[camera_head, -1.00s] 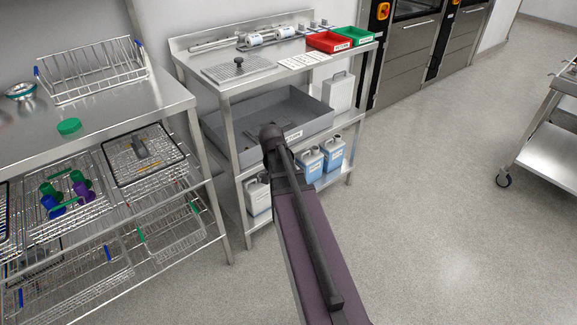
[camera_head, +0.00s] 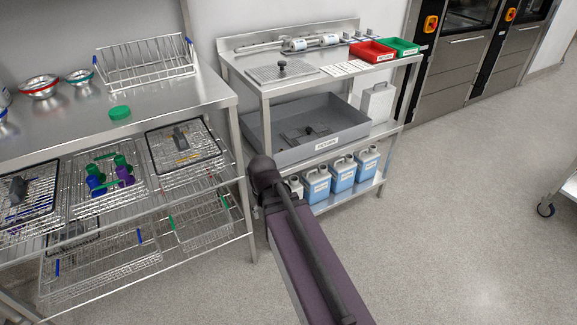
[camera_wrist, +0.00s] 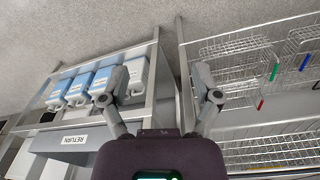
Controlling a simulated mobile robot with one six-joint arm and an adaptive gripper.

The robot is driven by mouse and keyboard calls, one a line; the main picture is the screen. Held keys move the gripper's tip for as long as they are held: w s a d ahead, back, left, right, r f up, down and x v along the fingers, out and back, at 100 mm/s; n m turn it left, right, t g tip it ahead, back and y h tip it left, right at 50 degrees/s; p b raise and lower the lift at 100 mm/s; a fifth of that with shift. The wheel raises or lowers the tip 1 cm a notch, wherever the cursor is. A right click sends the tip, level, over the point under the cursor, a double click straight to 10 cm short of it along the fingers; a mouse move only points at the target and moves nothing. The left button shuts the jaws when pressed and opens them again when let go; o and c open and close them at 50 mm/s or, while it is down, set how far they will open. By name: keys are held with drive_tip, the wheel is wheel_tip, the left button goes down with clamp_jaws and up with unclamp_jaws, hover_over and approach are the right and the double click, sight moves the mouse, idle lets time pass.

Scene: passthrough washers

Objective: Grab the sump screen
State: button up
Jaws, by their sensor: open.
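What looks like the sump screen (camera_head: 264,76), a flat perforated metal plate with a black knob (camera_head: 282,69), lies on the top of the steel stand at the middle of the head view. It is not in the wrist view. My gripper (camera_wrist: 160,98) is open and empty in the wrist view, its two fingers wide apart. It points towards the lower part of the stand, with blue-labelled jugs and wire baskets beyond. In the head view my arm hides the gripper. My arm is in front of the stand, lower than the screen.
A grey RETURN tray (camera_head: 285,152) with dark parts in it sits below the stand's top. Blue jugs (camera_head: 343,175) stand on the lower shelf. Red (camera_head: 372,52) and green (camera_head: 402,47) bins are at the top right. A basket rack (camera_head: 120,150) stands left.

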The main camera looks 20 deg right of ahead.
drive_tip(key=s+a, duration=0.1)
drive_tip(key=s+a+n, duration=0.1)
drive_tip(key=a, duration=0.1)
drive_tip(key=s+a+n, duration=0.1)
drive_tip(key=a, duration=0.1)
drive_tip(key=shift+g+y, duration=0.3)
drive_tip(key=c, duration=0.3)
drive_tip(key=shift+s, duration=0.15)
drive_tip(key=shift+c, duration=0.2)
